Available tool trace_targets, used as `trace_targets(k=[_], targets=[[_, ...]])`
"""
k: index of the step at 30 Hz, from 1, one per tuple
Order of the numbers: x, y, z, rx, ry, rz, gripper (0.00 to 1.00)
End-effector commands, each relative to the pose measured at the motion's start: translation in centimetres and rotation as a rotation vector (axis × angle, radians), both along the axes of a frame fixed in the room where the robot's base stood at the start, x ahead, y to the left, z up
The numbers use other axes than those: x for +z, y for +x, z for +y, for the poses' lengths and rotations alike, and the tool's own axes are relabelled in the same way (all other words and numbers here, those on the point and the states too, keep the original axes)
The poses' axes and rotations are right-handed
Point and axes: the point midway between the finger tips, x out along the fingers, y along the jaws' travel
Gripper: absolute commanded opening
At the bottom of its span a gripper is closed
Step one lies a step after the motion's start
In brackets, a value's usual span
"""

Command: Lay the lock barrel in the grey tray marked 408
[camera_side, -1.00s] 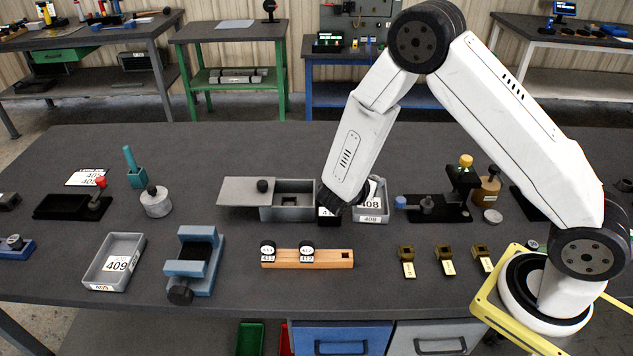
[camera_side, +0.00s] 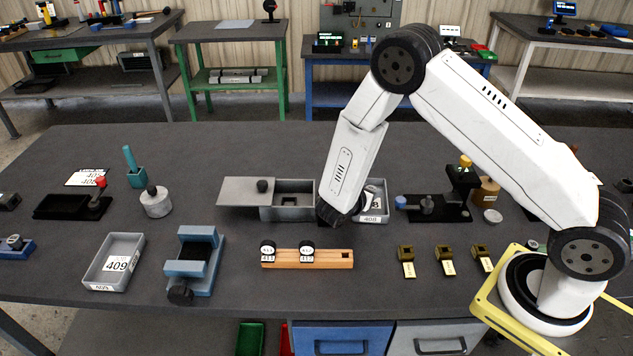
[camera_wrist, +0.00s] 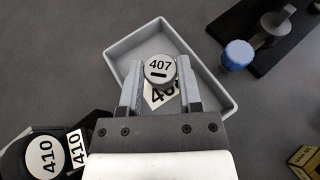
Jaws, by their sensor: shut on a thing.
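My gripper (camera_wrist: 160,80) is shut on the lock barrel (camera_wrist: 160,66), a small round piece with a pale face marked 407 and a dark slot. In the wrist view the barrel appears over the grey tray (camera_wrist: 225,97), and the barrel partly covers the tray's inside label. I cannot tell the height between them. In the side view the grey tray (camera_side: 384,187) is partly behind my arm; its front label reads 408.
A black part (camera_wrist: 75,125) with 410 labels lies close left of my gripper in the wrist view. A blue-knobbed black fixture (camera_side: 430,208) stands right of the tray. A grey box (camera_side: 288,213) with a sliding lid is left. A wooden rack (camera_side: 325,262) stands in front.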

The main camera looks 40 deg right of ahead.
Motion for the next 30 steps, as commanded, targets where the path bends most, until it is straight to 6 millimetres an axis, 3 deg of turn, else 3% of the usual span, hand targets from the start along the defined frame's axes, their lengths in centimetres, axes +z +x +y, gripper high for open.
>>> trace_targets(k=[7,8,10,11,25,30], targets=[[-0.3,0.0,0.0,0.000,0.000,0.001,0.00],[-0.3,0.0,0.0,0.000,0.000,0.000,0.54],[-0.3,0.0,0.0,0.000,0.000,0.000,0.76],[-0.3,0.0,0.0,0.000,0.000,0.000,0.80],[0.1,0.0,0.0,0.000,0.000,0.000,0.80],[0.6,-0.2,1.3,0.003,0.000,0.000,0.80]])
